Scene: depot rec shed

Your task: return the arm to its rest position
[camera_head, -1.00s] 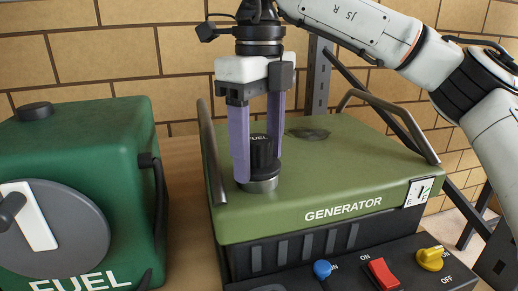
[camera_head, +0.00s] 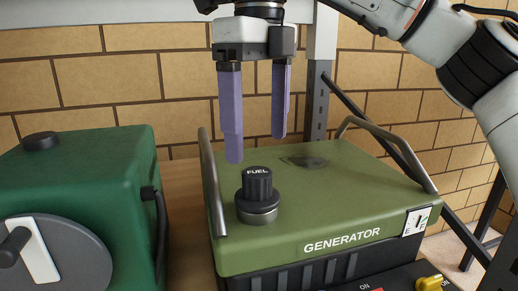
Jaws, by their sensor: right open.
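My right arm comes in from the right, and its gripper (camera_head: 257,148) hangs with its purple fingers pointing down, open and empty. It is above and slightly behind the black fuel cap (camera_head: 257,184), apart from it. The cap, marked FUEL, sits on its collar on the green generator (camera_head: 330,215). My left gripper is not in view.
Metal handles (camera_head: 212,185) rise at the generator's sides. A yellow switch (camera_head: 430,284) shows at the lower right. A brick wall and a metal shelf post (camera_head: 317,100) are behind.

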